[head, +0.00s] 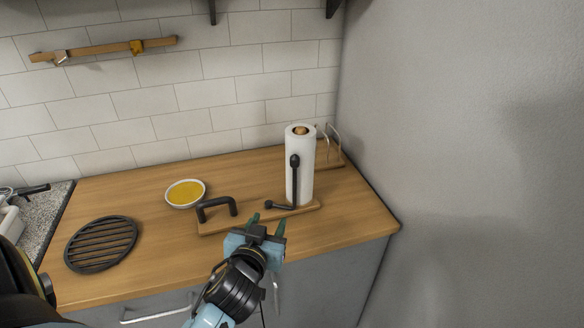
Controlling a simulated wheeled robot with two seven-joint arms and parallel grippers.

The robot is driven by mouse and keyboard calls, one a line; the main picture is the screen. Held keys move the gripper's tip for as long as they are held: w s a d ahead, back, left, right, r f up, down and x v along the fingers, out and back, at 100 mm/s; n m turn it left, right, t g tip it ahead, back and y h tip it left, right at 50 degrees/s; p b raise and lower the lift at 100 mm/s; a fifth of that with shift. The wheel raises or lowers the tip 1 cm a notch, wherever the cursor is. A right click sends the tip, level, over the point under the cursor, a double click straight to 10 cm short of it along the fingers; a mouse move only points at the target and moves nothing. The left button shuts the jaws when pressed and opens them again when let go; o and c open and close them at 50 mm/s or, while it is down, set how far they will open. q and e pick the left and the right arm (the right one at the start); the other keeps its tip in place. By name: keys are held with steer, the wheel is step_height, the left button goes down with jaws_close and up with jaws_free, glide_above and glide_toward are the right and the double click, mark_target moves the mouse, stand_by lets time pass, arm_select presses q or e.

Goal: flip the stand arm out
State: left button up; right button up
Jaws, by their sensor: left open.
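A paper towel stand with a wooden base (232,224) sits near the counter's front edge, holding an upright white roll (306,180). The black stand arm (295,180) rises in front of the roll, with a short black bar at its foot reaching left along the base. A black handle (216,204) stands on the base's left end. My left gripper (267,221) is open and empty, its greenish fingertips just in front of the base, left of the arm's foot. I cannot tell whether they touch anything. My right gripper is not in view.
A white bowl with yellow contents (185,193) stands left of the stand. A round black grate (101,244) lies at the front left. A wooden piece with a wire rack (331,150) is behind the roll. A grey wall (450,150) closes off the right.

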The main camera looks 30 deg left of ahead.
mark_target(293, 165)
arm_select(q)
steer(key=w+a+r+t, duration=0.1)
steer(key=w, duration=0.4)
steer(key=w+a+r+t+p, duration=0.1)
steer(key=w+r, duration=0.1)
steer(key=w, duration=0.3)
steer(key=w+a+r, duration=0.1)
steer(key=w, duration=0.4)
steer(key=shift+w+a+r+t+p, duration=0.15)
steer(key=shift+a+r+t+p, duration=0.05)
steer(key=shift+t+p, duration=0.2)
steer(key=shift+c, duration=0.4)
jaws_close()
